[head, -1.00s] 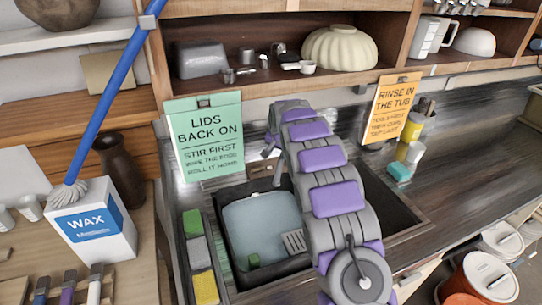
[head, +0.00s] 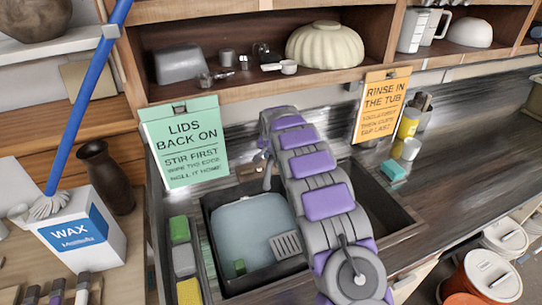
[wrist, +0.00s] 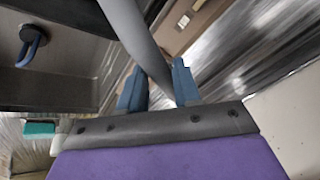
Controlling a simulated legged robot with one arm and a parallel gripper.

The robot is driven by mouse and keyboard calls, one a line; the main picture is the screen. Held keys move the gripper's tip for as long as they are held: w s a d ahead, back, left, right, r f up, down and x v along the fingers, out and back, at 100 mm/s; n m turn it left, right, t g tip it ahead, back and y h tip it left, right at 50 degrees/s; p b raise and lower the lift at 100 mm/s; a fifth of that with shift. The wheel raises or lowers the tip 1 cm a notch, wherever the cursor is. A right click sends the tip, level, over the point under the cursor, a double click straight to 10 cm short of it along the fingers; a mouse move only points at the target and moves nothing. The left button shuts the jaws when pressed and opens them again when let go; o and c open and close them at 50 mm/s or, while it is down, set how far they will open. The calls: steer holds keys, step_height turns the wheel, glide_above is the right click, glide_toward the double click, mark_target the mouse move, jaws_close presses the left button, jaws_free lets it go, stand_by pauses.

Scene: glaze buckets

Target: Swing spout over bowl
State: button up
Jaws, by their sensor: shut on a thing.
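The spout is a grey tube that passes between my gripper's blue fingers in the wrist view (wrist: 130,30). My gripper (wrist: 158,88) is shut on it. In the head view my arm hides most of the gripper, and a short grey end of the spout (head: 267,178) shows left of the arm, by the far rim of the bowl. The bowl (head: 245,217) is a square basin with pale blue water, set in the left side of the dark sink. I cannot tell how far the spout's end reaches over it.
A dark sink compartment (head: 385,213) lies right of my arm. A green sign (head: 184,140) and an orange sign (head: 381,105) hang behind. Colored sponges (head: 184,260) line the left edge. A teal sponge (head: 393,170) and cups stand on the right counter.

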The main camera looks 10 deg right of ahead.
steer(key=shift+a, duration=0.3)
steer(key=shift+c, duration=0.7)
steer(key=a, duration=0.2)
steer(key=shift+w+a+f, duration=0.1)
steer(key=shift+w+a, duration=0.05)
steer(key=shift+a, duration=0.25)
jaws_close()
steer(key=shift+s+d+r, duration=0.2)
steer(key=shift+d+r, duration=0.05)
steer(key=shift+d, duration=0.05)
steer(key=shift+a+n, duration=0.1)
steer(key=shift+n, duration=0.2)
